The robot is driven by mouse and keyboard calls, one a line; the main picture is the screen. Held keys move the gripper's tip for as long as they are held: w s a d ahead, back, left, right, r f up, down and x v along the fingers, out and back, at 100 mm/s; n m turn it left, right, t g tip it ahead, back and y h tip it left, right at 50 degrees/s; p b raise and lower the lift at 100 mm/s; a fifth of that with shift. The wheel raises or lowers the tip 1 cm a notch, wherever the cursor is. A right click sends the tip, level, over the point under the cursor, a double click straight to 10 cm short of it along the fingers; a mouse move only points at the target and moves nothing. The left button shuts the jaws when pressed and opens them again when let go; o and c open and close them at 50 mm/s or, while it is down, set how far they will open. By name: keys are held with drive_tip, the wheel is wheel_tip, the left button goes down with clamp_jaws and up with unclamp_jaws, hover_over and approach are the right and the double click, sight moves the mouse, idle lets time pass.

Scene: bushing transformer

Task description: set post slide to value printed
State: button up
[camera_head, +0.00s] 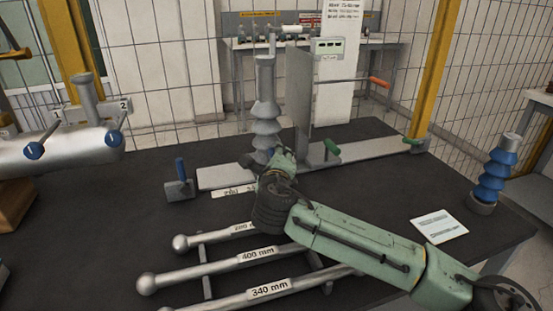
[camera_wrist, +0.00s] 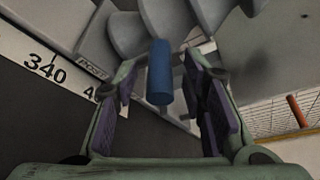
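A grey ribbed post (camera_head: 265,105) stands upright on a flat pale rail (camera_head: 222,177) along the bench. In the wrist view, a white scale strip (camera_wrist: 45,62) shows 340, with another number partly hidden by a finger. A small plate (camera_wrist: 92,68) beside the scale seems to read POST. My gripper (camera_head: 280,160) is at the foot of the post. In the wrist view, my gripper (camera_wrist: 160,105) is open, with a blue handle (camera_wrist: 160,75) between its purple pads and visible gaps on both sides. The scale pointer is not clear.
Metal rods labelled 400 mm (camera_head: 257,254) and 340 mm (camera_head: 268,290) lie in front. A blue-handled block (camera_head: 180,180) stands left of the rail. A card (camera_head: 439,225) is unreadable.

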drive_tip(key=shift+c, duration=0.4)
clamp_jaws()
idle(0.4)
